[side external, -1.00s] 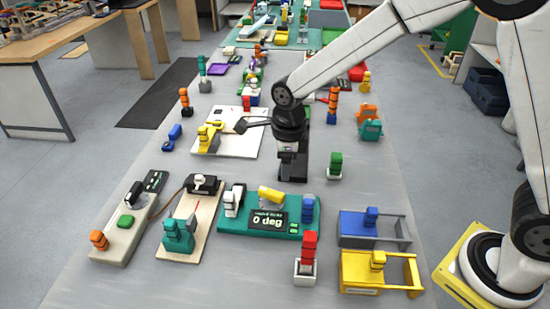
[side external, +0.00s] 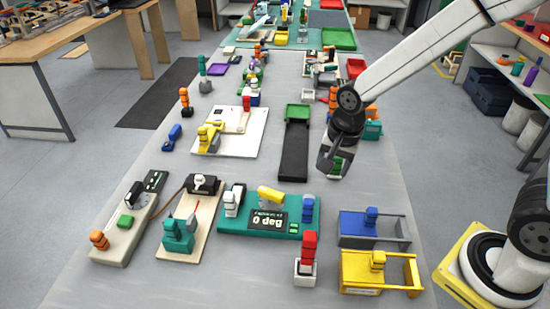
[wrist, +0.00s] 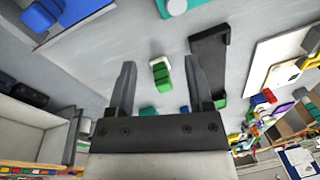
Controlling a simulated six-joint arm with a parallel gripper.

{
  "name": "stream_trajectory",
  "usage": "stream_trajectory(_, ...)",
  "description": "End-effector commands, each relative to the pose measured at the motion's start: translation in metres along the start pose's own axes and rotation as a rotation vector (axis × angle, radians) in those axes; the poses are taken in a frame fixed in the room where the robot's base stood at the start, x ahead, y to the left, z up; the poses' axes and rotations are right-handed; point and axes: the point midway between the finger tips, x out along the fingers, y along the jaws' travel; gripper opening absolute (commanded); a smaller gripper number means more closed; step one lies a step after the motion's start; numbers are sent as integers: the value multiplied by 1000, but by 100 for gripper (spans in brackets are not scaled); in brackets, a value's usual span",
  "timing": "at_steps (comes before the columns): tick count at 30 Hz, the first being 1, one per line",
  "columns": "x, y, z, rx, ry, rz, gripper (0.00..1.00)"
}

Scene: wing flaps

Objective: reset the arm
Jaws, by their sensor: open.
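My gripper (side external: 333,160) is at the right of the table in the side view, tilted and pointing down over a small green block on a white base. In the wrist view my gripper (wrist: 160,62) has its two fingers wide apart with nothing held. The green block (wrist: 161,77) shows between them, lower down on the table. A teal panel (side external: 232,222) with a dark display (side external: 267,221), a yellow part (side external: 271,195) and a blue knob (side external: 308,205) lies on the front half of the table. The display's text appears upside down.
A dark tray (side external: 293,152) with a green box (side external: 298,112) lies left of my gripper. A red block (side external: 309,246) stands in a white holder in front. Blue (side external: 352,226) and yellow (side external: 352,268) drawer frames are at the front right. Bare table separates the tray and the drawers.

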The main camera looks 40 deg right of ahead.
Motion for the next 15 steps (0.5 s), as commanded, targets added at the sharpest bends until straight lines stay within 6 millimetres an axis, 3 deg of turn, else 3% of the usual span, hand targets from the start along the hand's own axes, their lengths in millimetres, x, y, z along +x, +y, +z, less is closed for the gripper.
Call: stream_trajectory(15, -5, 54, -1, -646, 49, -31, 66)
